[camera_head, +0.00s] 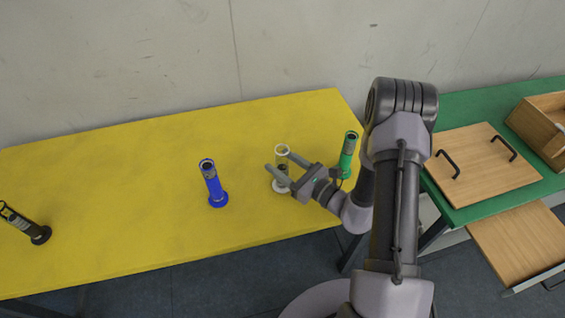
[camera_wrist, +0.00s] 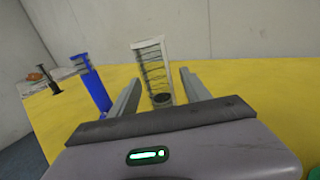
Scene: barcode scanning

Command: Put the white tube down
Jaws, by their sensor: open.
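The white tube (camera_head: 282,151) stands upright on the yellow table (camera_head: 120,170), right of the blue tube. Its white base shows below my gripper. My gripper (camera_head: 278,162) is open, with one finger on each side of the white tube. In the wrist view the white tube (camera_wrist: 152,68) stands between and beyond the two open fingers (camera_wrist: 160,90), with a gap visible on both sides. Its middle is partly hidden by my gripper in the head view.
A blue tube (camera_head: 213,184) stands to the left, a green tube (camera_head: 347,154) close to the right by my arm, and a black tube (camera_head: 24,225) at the far left. A green table (camera_head: 463,107) with a wooden board (camera_head: 485,168) and a wooden box (camera_head: 540,125) is at the right.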

